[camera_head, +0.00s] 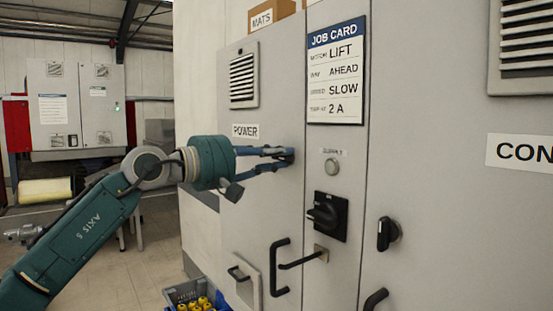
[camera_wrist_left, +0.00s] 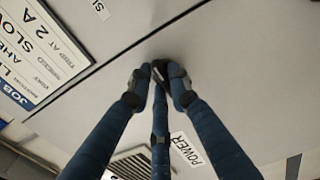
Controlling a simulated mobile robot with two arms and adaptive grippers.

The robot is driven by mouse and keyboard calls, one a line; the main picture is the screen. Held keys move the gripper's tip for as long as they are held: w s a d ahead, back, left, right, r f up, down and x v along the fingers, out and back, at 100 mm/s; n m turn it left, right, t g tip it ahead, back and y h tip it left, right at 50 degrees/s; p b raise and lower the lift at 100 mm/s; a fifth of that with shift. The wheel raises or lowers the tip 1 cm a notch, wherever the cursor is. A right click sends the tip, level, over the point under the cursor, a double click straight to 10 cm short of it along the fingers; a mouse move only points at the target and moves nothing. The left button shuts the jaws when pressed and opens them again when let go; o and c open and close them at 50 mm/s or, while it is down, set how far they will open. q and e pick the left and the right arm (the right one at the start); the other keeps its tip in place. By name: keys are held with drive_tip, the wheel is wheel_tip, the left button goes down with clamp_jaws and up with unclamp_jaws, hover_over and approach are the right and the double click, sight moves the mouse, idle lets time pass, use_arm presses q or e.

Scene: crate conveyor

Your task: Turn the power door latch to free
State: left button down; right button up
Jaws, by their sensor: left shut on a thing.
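The power door is the grey cabinet door (camera_head: 262,210) with the POWER label (camera_head: 245,131); the label also shows in the left wrist view (camera_wrist_left: 187,149). My left gripper (camera_head: 284,157) reaches in from the left, its blue fingers against the right part of this door. In the left wrist view its fingertips (camera_wrist_left: 160,86) are closed around a small dark latch (camera_wrist_left: 159,68) on the door face. The fingers cover most of the latch, so I cannot tell which way it points. My right gripper is not in view.
Right of the door are a job card (camera_head: 336,70), a round button (camera_head: 331,167), a black rotary switch (camera_head: 327,214) and another black latch (camera_head: 386,233). Black handles (camera_head: 280,267) stick out below. A crate of yellow items (camera_head: 176,291) stands at the bottom.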

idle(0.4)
use_arm(q)
drive_tip(key=c, duration=1.6)
unclamp_jaws()
drive_tip(key=shift+s+a, duration=0.1)
drive_tip(key=v, duration=1.1)
drive_tip(key=shift+s+a, duration=0.25)
drive_tip(key=shift+a, duration=0.05)
